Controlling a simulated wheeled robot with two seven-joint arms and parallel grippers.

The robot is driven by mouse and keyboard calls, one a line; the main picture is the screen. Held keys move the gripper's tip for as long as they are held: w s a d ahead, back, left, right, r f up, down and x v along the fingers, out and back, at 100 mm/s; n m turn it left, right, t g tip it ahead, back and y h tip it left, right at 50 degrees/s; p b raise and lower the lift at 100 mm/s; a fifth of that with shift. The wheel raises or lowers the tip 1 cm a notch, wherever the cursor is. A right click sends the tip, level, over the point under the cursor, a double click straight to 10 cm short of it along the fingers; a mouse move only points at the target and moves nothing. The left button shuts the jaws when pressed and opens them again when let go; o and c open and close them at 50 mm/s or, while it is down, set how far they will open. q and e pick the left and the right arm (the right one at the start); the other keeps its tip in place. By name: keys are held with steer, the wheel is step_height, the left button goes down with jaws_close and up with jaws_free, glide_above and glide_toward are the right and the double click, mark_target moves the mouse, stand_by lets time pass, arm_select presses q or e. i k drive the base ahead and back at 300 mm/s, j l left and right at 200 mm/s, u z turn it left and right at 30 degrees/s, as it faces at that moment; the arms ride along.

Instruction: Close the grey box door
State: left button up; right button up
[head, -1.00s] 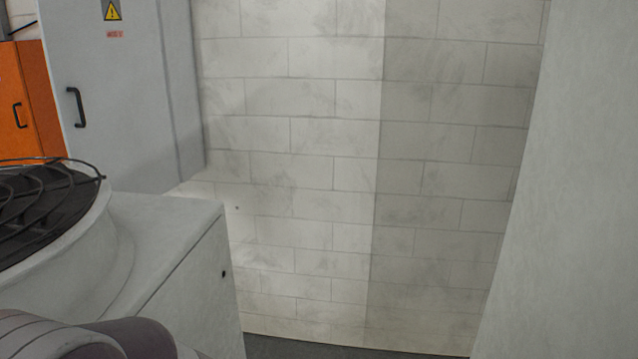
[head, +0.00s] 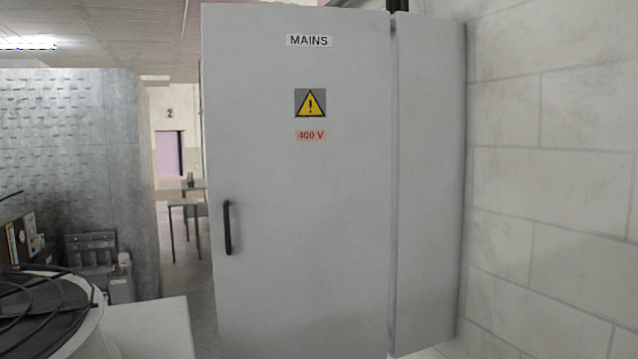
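The grey box (head: 430,180) is a tall cabinet against the white block wall. Its flat grey door (head: 300,270) fills the middle of the head view and carries a MAINS label, a yellow warning triangle and a red 400 V label. A black vertical handle (head: 228,228) is near the door's left edge. A narrow seam runs between the door's right edge and the box side. The inside of the box is hidden, and I cannot tell from this angle how far the door stands open. Neither of my grippers is in view.
A round housing with a black wire grille (head: 45,310) stands at the lower left, close to the door. Behind it is a large grey metal panel (head: 65,140). A passage with a small table (head: 185,200) shows left of the door. The block wall (head: 555,200) bounds the right.

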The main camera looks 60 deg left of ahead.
mark_target(297, 101)
steer(key=i+u, duration=0.15)
steer(key=u, duration=0.3)
steer(key=i+u, duration=0.15)
steer(key=u, duration=0.3)
steer(key=i+l+u, duration=0.15)
steer(key=u, duration=0.3)
steer(key=i+l+u, duration=0.1)
steer(key=u, duration=0.35)
steer(key=i+l+u, duration=0.1)
steer(key=l+u, duration=0.2)
steer(key=u, duration=0.2)
steer(key=l+u, duration=0.2)
steer(key=u, duration=0.25)
steer(key=i+j+z, duration=0.2)
steer(key=z, duration=0.25)
steer(key=i+j, duration=0.1)
steer(key=i, duration=0.55)
